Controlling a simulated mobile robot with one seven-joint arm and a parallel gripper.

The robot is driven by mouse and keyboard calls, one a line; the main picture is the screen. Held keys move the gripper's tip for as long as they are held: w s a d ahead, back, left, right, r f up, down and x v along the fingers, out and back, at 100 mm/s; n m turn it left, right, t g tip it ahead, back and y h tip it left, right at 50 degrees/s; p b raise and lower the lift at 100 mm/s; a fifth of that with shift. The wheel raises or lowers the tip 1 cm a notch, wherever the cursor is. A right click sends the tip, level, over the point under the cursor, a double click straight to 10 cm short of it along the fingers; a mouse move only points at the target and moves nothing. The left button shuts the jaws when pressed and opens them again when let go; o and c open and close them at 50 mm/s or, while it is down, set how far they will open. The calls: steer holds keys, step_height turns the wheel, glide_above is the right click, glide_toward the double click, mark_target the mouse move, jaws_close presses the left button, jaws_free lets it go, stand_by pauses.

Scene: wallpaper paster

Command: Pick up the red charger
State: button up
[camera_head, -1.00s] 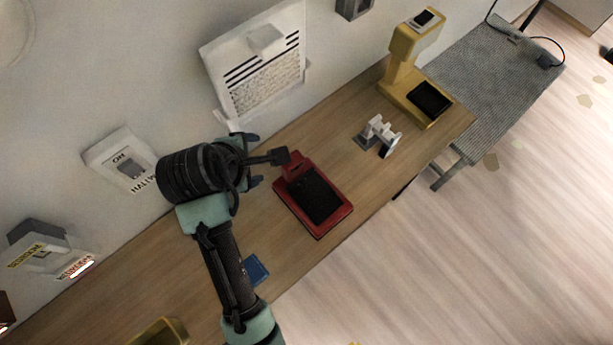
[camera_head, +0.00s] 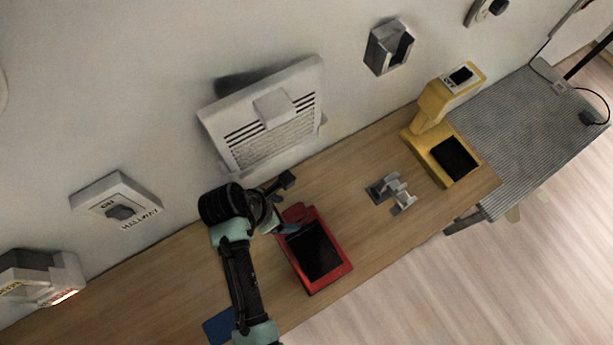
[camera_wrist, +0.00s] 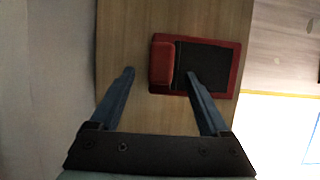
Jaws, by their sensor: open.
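The red charger (camera_head: 320,254) has a flat base with a black pad and a raised red block at one end. It lies on the wooden shelf, and it also shows in the wrist view (camera_wrist: 239,70). My gripper (camera_head: 280,218) is at its raised end, beside the wall. In the wrist view my gripper (camera_wrist: 160,73) is open with nothing held. Its right finger overlaps the black pad and its left finger is over bare wood, with the raised red block showing between and ahead of the fingers. I cannot tell whether a finger touches the charger.
A yellow charger-like stand (camera_head: 441,128) and a small grey-white holder (camera_head: 392,192) stand farther right on the shelf (camera_head: 360,195). A blue flat item (camera_head: 217,327) lies near my arm. A white vent (camera_head: 265,118) and switch (camera_head: 116,200) are on the wall behind.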

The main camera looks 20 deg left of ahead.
mark_target(292, 213)
steer(key=shift+p+x, duration=0.4)
steer(key=shift+x, duration=2.45)
steer(key=shift+w+d, duration=0.1)
steer(key=shift+c, duration=0.2)
jaws_close()
steer(key=shift+w+r, duration=0.1)
steer(key=shift+r, duration=0.05)
